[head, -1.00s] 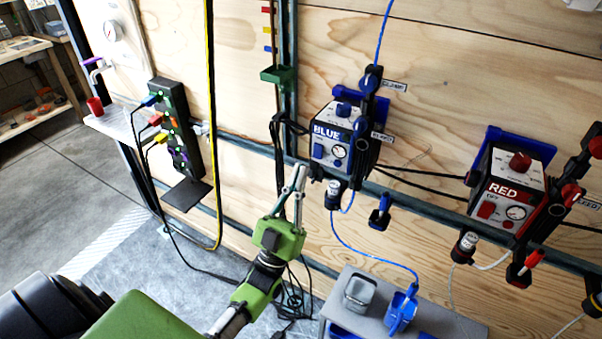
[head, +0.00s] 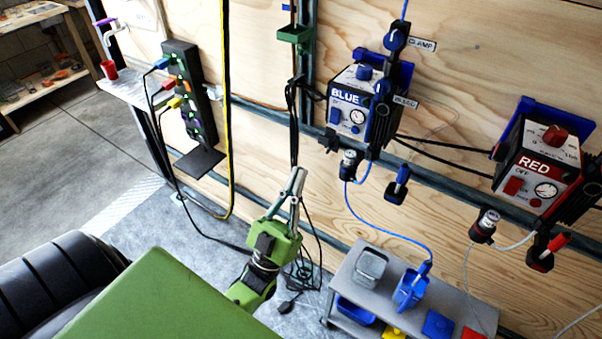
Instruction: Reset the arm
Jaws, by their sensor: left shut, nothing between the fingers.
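My left gripper (head: 297,182) is in the lower middle of the head view, at the end of my green arm. Its fingers point up and are together, with nothing between them. It is in front of the plywood wall, below and left of the blue pump unit (head: 352,108), and appears clear of it. My right gripper is not in the head view.
A red pump unit (head: 535,170) hangs on the wall at right. A grey cart (head: 385,275) with a grey bin (head: 370,265) and a blue container (head: 410,290) stands at lower right. A power strip (head: 190,100) with coloured plugs hangs at left. Cables hang near my gripper.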

